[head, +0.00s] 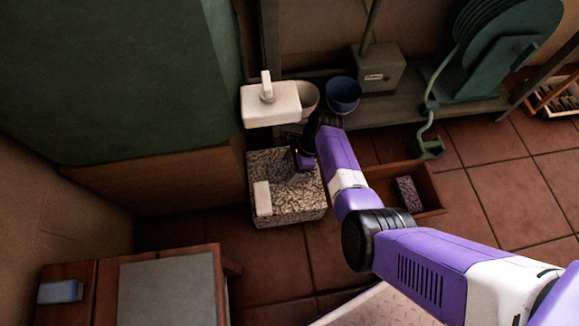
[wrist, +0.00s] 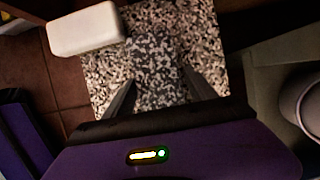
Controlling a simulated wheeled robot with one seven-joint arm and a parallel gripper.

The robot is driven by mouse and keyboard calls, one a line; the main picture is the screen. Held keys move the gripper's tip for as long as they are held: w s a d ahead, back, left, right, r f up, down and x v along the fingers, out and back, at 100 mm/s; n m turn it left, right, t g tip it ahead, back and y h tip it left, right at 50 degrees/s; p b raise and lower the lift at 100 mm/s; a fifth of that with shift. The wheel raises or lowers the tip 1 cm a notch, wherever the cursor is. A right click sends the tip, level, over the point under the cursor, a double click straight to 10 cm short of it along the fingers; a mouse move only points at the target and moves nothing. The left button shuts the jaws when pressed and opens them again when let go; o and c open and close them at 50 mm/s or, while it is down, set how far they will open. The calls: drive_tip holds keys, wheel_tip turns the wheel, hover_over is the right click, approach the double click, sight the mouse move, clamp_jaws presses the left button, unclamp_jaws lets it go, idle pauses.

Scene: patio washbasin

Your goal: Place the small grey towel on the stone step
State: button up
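The stone step (head: 290,208) is a speckled black-and-white block below the white basin. Its top fills much of the wrist view (wrist: 105,88). A grey, dark-mottled piece (wrist: 158,65), which I take for the small grey towel, sits between my fingers and blends with the step behind it. My gripper (wrist: 161,80) spans this piece, with a finger along each side. In the head view my gripper (head: 303,160) is over the back right part of the step and hides the towel. I cannot tell whether the towel touches the step.
A white block (head: 263,198) lies on the step's left front; it also shows in the wrist view (wrist: 85,28). The white basin (head: 270,103) overhangs the back. A blue bucket (head: 343,95) stands behind. A wooden tray (head: 434,188) holding a speckled block (head: 408,193) lies right.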

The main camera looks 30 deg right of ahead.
drive_tip(key=shift+o, duration=0.5)
drive_tip(key=shift+r, duration=0.25)
drive_tip(key=p+v, duration=0.7)
drive_tip(key=v, duration=0.4)
drive_tip(key=shift+d+r, duration=0.25)
drive_tip(key=shift+r, duration=0.05)
drive_tip(key=shift+s, duration=0.15)
